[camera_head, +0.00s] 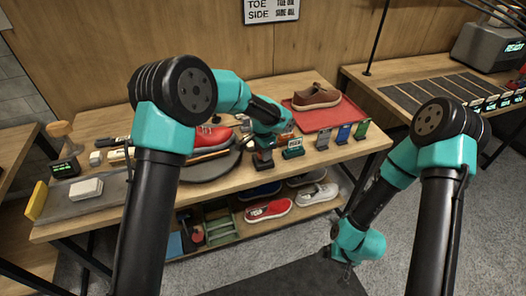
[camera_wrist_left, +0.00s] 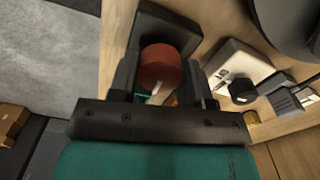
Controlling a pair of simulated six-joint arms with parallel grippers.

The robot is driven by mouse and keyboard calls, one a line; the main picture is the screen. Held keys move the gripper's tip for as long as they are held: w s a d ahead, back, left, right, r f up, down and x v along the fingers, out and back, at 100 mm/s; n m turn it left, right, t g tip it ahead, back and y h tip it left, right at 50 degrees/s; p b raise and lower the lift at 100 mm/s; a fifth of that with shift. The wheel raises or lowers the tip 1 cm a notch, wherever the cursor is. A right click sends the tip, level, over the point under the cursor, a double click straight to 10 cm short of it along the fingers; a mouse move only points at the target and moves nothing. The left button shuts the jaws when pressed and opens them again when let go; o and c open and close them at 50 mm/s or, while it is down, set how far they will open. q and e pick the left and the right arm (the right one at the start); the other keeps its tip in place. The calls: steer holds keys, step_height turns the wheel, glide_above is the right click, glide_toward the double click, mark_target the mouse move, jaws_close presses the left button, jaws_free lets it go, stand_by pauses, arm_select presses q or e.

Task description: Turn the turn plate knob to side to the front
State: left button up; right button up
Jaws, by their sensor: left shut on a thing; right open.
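The red turn plate knob (camera_wrist_left: 163,66) sits between the fingers of my left gripper (camera_wrist_left: 163,88) in the left wrist view, on a dark base. The left gripper is shut on it. In the head view this gripper (camera_head: 263,157) is at the table's front edge, right of the turn plate, and hides the knob. The dark round turn plate (camera_head: 208,171) carries a red sneaker (camera_head: 212,138), partly behind my left arm. The knob's marked position cannot be read. My right gripper (camera_head: 343,256) is open and empty, low over the floor.
A brown shoe (camera_head: 316,96) stands on a red tray (camera_head: 312,118) at the back right. Small coloured holders (camera_head: 343,134) line the right side. A lower shelf (camera_head: 290,215) holds several shoes. A white block (camera_head: 86,188) lies at the left.

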arm_select(q)
steer(key=shift+m, duration=0.3)
steer(key=o, duration=0.9)
steer(key=shift+o, duration=0.2)
steer(key=shift+r, duration=0.1)
step_height(320, 180, up, 17)
steer(key=shift+r, duration=0.15)
